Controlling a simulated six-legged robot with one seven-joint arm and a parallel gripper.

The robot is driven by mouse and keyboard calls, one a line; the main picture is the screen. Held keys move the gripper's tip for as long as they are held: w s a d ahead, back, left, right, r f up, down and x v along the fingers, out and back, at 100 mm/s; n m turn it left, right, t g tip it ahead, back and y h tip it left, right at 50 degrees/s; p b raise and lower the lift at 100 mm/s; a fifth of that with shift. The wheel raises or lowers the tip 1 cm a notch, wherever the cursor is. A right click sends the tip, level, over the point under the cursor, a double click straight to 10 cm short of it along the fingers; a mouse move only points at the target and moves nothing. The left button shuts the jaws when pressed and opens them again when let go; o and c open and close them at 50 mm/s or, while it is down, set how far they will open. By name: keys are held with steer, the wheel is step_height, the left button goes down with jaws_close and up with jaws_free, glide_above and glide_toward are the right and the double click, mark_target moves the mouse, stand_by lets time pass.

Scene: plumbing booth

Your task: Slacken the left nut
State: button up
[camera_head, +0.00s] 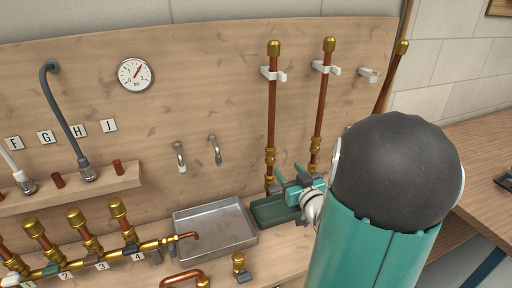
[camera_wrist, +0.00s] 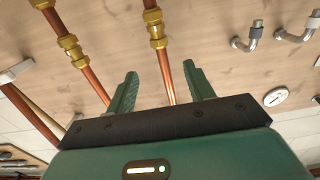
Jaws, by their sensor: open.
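Two upright copper pipes with brass nuts stand at the wall panel. The left pipe (camera_head: 271,115) has a brass nut (camera_head: 270,156) low down, with more brass fitting below it. In the wrist view its brass fittings (camera_wrist: 158,42) lie beyond my fingertips. The middle pipe (camera_head: 318,105) has similar brass nuts (camera_head: 315,146). My gripper (camera_head: 288,178) is open and empty by the lower end of the left pipe. In the wrist view my gripper (camera_wrist: 162,78) has its two green fingers apart, with the left pipe showing between them. Touch cannot be told. My arm hides part of the right side.
A tilted third pipe (camera_head: 392,75) stands at the right. A green tray (camera_head: 275,212) lies below my gripper and a metal tray (camera_head: 213,244) left of it. A brass manifold (camera_head: 100,252), pressure gauge (camera_head: 135,74) and hooks (camera_head: 215,150) are further left.

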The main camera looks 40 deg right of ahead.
mark_target(273, 151)
steer(key=x, duration=1.3)
steer(key=shift+w+d, duration=0.15)
steer(key=shift+w, duration=0.2)
steer(key=c, duration=1)
